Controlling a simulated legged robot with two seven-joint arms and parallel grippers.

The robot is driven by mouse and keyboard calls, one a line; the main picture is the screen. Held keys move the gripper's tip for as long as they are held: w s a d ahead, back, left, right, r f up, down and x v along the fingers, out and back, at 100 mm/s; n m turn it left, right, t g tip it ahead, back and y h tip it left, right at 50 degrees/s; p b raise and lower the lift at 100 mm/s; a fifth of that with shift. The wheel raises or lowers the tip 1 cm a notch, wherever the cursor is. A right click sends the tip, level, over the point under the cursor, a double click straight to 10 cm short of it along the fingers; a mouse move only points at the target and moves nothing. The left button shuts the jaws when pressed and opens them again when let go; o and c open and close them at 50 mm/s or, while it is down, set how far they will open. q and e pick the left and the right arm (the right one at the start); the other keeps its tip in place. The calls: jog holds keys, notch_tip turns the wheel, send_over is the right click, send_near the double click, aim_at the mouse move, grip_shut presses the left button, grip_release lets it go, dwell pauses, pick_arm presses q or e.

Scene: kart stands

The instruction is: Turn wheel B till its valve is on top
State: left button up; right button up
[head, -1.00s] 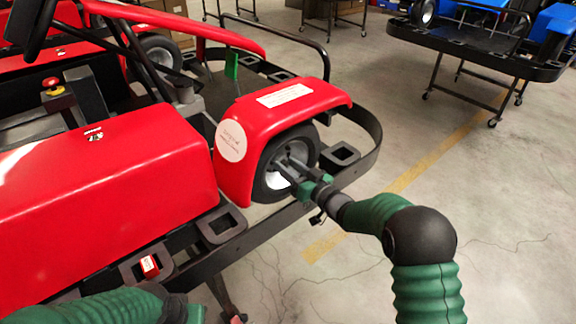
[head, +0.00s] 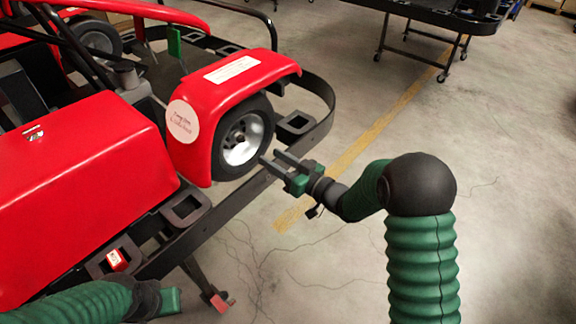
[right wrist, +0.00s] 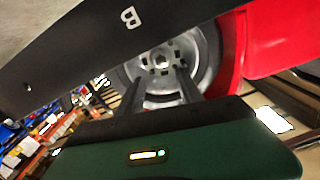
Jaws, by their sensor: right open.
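Wheel B (head: 243,138) is a black tyre with a silver rim under the kart's red fender (head: 235,80). In the right wrist view its silver rim (right wrist: 206,62) shows behind a dark bar marked with a white B (right wrist: 130,18). I cannot pick out the valve in either view. My right gripper (head: 270,157) is open and empty, its two fingers pointing at the wheel from the lower right, apparently clear of the rim. Its fingers also show in the right wrist view (right wrist: 160,90). My left gripper (head: 168,302) is at the bottom left; its fingers cannot be made out.
A black bumper rail (head: 325,90) curves around the wheel, with a square black bracket (head: 296,124) beside it. The red kart body (head: 85,185) fills the left. Another black stand (head: 430,15) is at the back. The floor to the right is clear.

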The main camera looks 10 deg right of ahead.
jog(key=v, duration=0.5)
jog(key=shift+s+d, duration=0.2)
jog(key=shift+s, duration=0.05)
